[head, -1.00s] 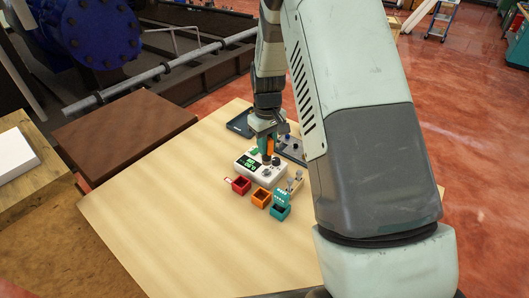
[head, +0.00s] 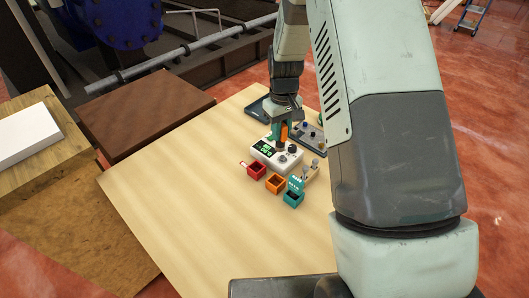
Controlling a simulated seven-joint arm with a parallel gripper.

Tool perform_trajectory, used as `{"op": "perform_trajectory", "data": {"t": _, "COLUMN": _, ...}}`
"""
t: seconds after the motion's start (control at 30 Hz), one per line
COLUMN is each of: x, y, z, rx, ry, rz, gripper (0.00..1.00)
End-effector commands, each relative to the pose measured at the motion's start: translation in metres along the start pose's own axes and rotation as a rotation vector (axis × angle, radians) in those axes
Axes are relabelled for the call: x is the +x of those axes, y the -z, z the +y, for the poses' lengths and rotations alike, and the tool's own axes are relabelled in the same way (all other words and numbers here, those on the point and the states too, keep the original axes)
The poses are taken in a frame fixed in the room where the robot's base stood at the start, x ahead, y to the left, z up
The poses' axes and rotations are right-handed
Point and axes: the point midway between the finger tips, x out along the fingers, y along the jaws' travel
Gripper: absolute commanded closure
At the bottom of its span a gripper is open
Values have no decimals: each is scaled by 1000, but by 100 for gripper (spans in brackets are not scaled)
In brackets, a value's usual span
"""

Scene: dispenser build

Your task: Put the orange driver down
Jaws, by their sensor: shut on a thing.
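The orange driver (head: 284,132) is upright under my gripper (head: 284,121), which is shut on it. It stands just behind or over the back of a white unit (head: 265,155) with a green display. Its lower end is hidden or too small to make out, so I cannot tell whether it touches anything. A small teal-green part shows just left of the driver.
A red bin (head: 256,173), an orange bin (head: 275,184) and a teal bin (head: 292,200) stand in front of the unit. A wooden holder (head: 311,174) is at their right. A grey-blue tray (head: 311,139) and a dark tray (head: 257,110) lie behind. The table's (head: 185,195) left side is clear.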

Motion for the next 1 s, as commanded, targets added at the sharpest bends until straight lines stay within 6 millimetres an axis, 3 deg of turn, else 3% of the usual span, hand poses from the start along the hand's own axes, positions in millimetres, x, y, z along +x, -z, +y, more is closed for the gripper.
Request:
{"op": "perform_trajectory", "data": {"t": 0.1, "x": -6, "y": 10, "z": -34, "rx": 27, "ry": 1, "rz": 1, "gripper": 100}}
{"op": "perform_trajectory", "data": {"t": 0.3, "x": -6, "y": 18, "z": -71, "rx": 86, "ry": 0, "rz": -1, "gripper": 100}}
{"op": "perform_trajectory", "data": {"t": 0.53, "x": 36, "y": 18, "z": -74, "rx": 94, "ry": 1, "rz": -3, "gripper": 100}}
{"op": "perform_trajectory", "data": {"t": 1.0, "x": 86, "y": 18, "z": -74, "rx": 94, "ry": 1, "rz": 0, "gripper": 100}}
